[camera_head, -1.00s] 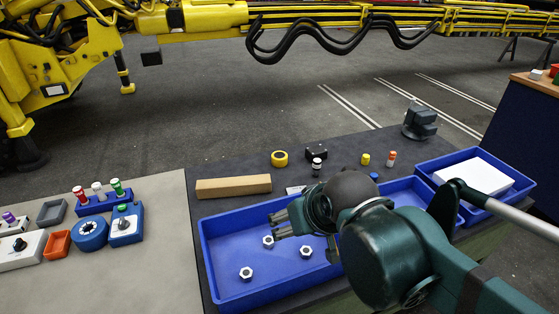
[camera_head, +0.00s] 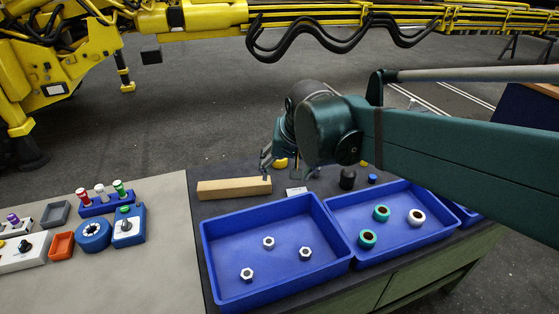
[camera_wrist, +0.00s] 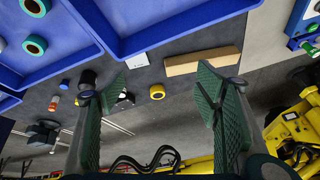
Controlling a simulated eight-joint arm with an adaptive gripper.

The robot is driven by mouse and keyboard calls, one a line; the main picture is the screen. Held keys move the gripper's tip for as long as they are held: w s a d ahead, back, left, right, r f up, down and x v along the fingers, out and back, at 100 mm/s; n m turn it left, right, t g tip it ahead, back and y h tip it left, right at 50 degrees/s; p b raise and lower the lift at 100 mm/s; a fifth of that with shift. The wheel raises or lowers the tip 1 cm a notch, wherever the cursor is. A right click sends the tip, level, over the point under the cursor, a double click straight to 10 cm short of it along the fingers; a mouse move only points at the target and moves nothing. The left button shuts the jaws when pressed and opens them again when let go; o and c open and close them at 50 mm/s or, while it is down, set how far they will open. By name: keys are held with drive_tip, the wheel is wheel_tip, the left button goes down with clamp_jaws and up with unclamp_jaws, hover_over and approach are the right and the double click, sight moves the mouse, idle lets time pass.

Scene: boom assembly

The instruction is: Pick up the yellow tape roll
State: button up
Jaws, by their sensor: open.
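The yellow tape roll (camera_wrist: 157,92) lies on the dark bench top, and in the wrist view it shows between my two open fingers. In the head view only part of the tape roll (camera_head: 281,162) shows, as my gripper (camera_head: 266,164) hides the rest. My gripper (camera_wrist: 162,90) is open and empty. It is above the bench near the right end of the wooden block (camera_head: 234,188). I cannot tell its exact height over the roll.
A blue tray (camera_head: 207,262) with hexagonal nuts and another blue tray (camera_head: 345,250) with rings stand in front. A white card (camera_wrist: 138,60), a black cylinder (camera_head: 347,178) and a blue cap (camera_head: 372,178) lie near the roll.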

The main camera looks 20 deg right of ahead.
drive_tip(key=w+d+m+g+p, duration=0.1)
drive_tip(key=w+d+m+p, duration=0.15)
drive_tip(key=w, duration=0.95)
drive_tip(key=m+g+h+p, duration=0.1)
drive_tip(key=m+g+p, duration=0.35)
drive_tip(key=m, duration=0.65)
hover_over(279, 161)
drive_tip(key=w, duration=0.3)
drive_tip(key=f, duration=1.9)
drive_tip(key=shift+s+d+f, duration=0.15)
drive_tip(key=shift+s+d, duration=0.05)
drive_tip(key=shift+s, duration=0.05)
drive_tip(key=shift+w+d+f, duration=0.1)
drive_tip(key=shift+w+f, duration=0.1)
drive_tip(key=shift+f, duration=0.2)
drive_tip(key=shift+f, duration=0.15)
drive_tip(key=shift+d+f, duration=0.15)
drive_tip(key=shift+f, duration=1)
drive_tip(key=shift+f, duration=0.15)
